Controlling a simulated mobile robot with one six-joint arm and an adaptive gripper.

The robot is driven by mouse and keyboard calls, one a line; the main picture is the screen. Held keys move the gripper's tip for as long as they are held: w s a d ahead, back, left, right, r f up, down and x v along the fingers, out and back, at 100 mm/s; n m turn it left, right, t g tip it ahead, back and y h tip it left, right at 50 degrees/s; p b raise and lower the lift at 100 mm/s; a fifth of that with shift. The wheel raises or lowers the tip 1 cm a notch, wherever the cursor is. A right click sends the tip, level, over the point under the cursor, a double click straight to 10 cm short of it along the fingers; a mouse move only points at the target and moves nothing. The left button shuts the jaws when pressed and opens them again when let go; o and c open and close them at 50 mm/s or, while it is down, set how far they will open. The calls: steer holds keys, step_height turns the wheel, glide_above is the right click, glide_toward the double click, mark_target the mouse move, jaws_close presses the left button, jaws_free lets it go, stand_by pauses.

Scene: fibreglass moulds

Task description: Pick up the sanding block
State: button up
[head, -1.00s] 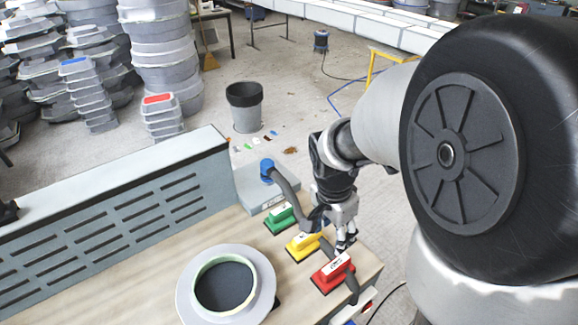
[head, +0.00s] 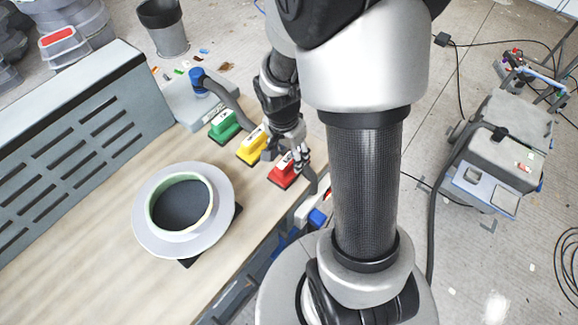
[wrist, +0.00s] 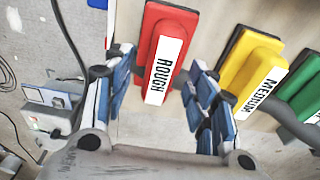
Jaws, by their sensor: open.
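Three sanding blocks stand in a row on the wooden bench (head: 120,280): green (head: 224,125), yellow (head: 250,148) and red (head: 281,174). In the wrist view the red block (wrist: 177,22) is labelled ROUGH and the yellow block (wrist: 246,68) MEDIUM; the green block (wrist: 306,98) is cut off by the right edge. My gripper (head: 301,158) is at the red block in the head view. In the wrist view my open gripper (wrist: 160,98) has its blue-padded fingers on either side of the red block's labelled end. Whether they touch it I cannot tell.
A flanged round mould (head: 152,222) lies on the bench left of the blocks. A grey slotted panel (head: 70,150) runs along the back. A grey box with a blue-ended hose (head: 195,98) stands beyond the green block. The bench's right edge is close to the red block.

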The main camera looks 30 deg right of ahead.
mark_target(289, 157)
step_height(289, 157, down, 2)
steer(key=shift+r, duration=0.1)
steer(key=shift+c, duration=0.6)
jaws_close()
steer(key=shift+r, duration=0.15)
step_height(289, 157, up, 20)
steer(key=p, duration=0.6)
